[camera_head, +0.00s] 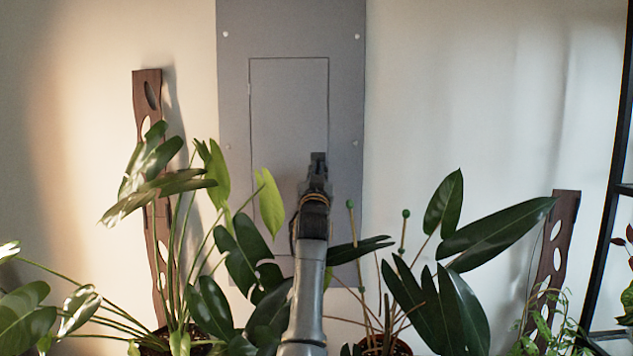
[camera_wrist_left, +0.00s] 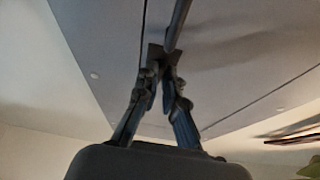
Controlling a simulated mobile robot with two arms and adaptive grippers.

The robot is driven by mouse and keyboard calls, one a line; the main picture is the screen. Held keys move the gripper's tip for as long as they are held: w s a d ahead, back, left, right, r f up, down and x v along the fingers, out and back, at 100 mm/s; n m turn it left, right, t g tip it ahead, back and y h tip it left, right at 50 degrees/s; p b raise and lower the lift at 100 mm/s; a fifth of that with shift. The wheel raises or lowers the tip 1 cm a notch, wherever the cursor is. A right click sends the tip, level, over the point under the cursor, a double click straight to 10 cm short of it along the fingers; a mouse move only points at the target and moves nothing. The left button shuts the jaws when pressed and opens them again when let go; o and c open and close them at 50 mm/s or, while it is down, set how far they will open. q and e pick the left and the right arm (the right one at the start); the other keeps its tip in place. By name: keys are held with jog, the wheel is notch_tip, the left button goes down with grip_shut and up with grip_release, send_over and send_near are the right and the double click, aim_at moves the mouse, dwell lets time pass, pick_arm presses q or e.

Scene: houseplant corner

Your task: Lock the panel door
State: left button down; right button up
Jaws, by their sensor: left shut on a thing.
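The grey panel door (camera_head: 289,110) is flush in its frame on a grey electrical panel (camera_head: 233,60) on the wall and looks closed. My left gripper (camera_head: 317,178) is at the lower right part of the door, near its right edge. In the left wrist view my left gripper (camera_wrist_left: 162,80) has its two fingers brought together on a small dark latch (camera_wrist_left: 160,57) by the door seam. A dark bar runs up from there in that view. The fingers and arm hide much of the latch, and its exact setting cannot be told. My right gripper is not in view.
Leafy plants stand left (camera_head: 155,180) and right (camera_head: 497,232) of my left arm, with leaves close to it. Dark wooden posts with oval holes stand at left (camera_head: 144,95) and right (camera_head: 560,230). A black rack (camera_head: 617,150) is at far right. The wall above is clear.

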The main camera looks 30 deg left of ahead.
pick_arm(q)
jog(key=shift+d+r+n+y+b, duration=0.1)
jog(key=shift+n+y+b, duration=0.25)
jog(key=shift+n, duration=0.45)
jog(key=shift+r+y, duration=0.1)
jog(key=shift+y, duration=0.15)
jog(key=c, duration=1.5)
grip_release()
jog(key=shift+o, duration=0.2)
jog(key=shift+f, duration=0.2)
jog(key=shift+s+d+f+g, duration=0.1)
jog(key=shift+s+f+g, duration=0.1)
jog(key=shift+g, duration=0.1)
jog(key=v, duration=1.1)
jog(key=shift+s+d, duration=0.1)
jog(key=shift+s, duration=0.05)
